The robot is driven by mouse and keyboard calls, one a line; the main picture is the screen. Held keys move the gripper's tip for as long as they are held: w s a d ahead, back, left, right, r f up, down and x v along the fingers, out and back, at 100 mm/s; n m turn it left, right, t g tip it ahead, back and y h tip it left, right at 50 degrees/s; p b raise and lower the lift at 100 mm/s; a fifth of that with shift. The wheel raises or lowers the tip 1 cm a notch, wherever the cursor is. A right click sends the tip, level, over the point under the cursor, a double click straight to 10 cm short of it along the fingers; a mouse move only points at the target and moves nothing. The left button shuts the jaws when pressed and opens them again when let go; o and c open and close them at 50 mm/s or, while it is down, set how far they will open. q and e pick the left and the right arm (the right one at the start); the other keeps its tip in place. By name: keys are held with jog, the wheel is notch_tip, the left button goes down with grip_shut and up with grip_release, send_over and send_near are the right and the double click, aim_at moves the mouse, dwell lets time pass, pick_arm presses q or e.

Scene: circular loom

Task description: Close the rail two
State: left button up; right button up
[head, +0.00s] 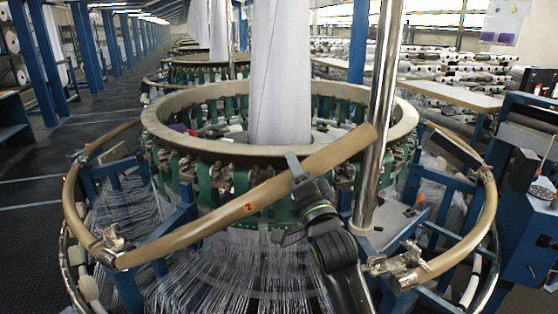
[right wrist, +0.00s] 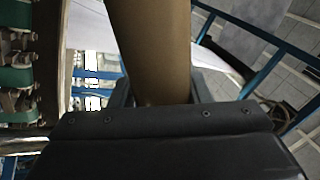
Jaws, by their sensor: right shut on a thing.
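Rail two (head: 215,222) is a tan curved bar marked with an orange "2". Its left end meets a metal joint on the ring of rails, and its right end is raised free in front of the loom. My right gripper (head: 293,165) is shut on it nearer the free end. In the right wrist view the rail (right wrist: 150,45) runs between the fingers (right wrist: 152,95). A clamp (head: 405,262) sits at the end of the right-hand rail (head: 470,245), apart from rail two. My left gripper is not in view.
A polished metal post (head: 381,110) stands close behind the free end of the rail. The loom's round ring (head: 165,137) and white fabric tube (head: 281,70) are behind. Fine white threads (head: 240,275) hang below. A blue control box (head: 530,230) stands at the right.

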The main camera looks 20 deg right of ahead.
jog(key=shift+m+t, duration=0.3)
jog(key=shift+m, duration=0.2)
jog(key=shift+s+d+f+b, duration=0.35)
jog(key=shift+f+b, duration=0.1)
jog(key=shift+f, duration=0.25)
jog(key=shift+s+d+f+b, duration=0.3)
jog(key=shift+f+b, duration=0.1)
jog(key=shift+f, duration=0.35)
jog(key=shift+s+d+f+b, duration=0.35)
jog(key=shift+f+b, duration=0.1)
jog(key=shift+f, duration=0.25)
jog(key=o, duration=1.4)
jog(key=shift+w, duration=0.1)
jog(key=b+v, duration=0.5)
jog(key=v, duration=1.2)
jog(key=shift+s+a, duration=0.2)
jog(key=shift+c, duration=0.5)
